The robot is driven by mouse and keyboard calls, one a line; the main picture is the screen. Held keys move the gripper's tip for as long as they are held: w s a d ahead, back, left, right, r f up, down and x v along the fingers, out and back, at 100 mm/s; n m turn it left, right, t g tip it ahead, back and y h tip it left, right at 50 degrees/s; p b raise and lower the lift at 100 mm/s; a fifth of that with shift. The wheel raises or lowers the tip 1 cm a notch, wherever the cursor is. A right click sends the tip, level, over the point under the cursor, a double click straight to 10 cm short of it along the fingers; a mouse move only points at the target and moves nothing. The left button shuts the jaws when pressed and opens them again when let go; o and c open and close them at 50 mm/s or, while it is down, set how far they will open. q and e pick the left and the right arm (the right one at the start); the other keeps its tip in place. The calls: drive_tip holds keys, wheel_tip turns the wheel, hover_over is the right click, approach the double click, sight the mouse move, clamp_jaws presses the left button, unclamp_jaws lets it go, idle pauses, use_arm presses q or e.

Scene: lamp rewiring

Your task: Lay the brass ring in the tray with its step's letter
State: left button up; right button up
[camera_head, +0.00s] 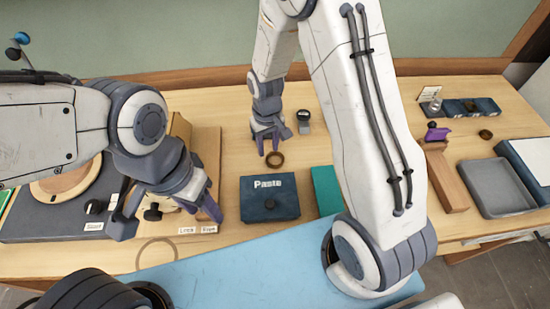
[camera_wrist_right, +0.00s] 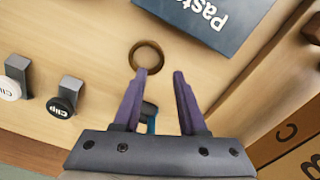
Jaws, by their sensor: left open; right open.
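A brass-brown ring (camera_head: 275,159) lies flat on the wooden table behind the box marked Paste. It also shows in the right wrist view (camera_wrist_right: 158,46), just beyond my fingertips. My right gripper (camera_head: 272,146) is open and empty, pointing down beside the ring, with no finger through it. My left gripper (camera_head: 168,214) is open over the left side of the table, near small labelled items. Wooden pieces lettered C (camera_wrist_right: 286,131) and B show at the lower right of the right wrist view; I cannot tell whether they are trays. My left arm hides part of that area in the head view.
The dark blue Paste box (camera_head: 270,207) stands in front of the ring, with a green block (camera_head: 327,190) beside it. A black clip holder (camera_head: 304,116) stands behind. My right arm covers the middle right.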

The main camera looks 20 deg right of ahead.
sight(268, 162)
wheel_tip(268, 162, down, 5)
drive_tip(key=shift+s+a+f+p, duration=0.1)
drive_tip(key=shift+s+p, duration=0.05)
drive_tip(key=shift+p, duration=0.8)
drive_tip(key=shift+f, duration=0.35)
clamp_jaws()
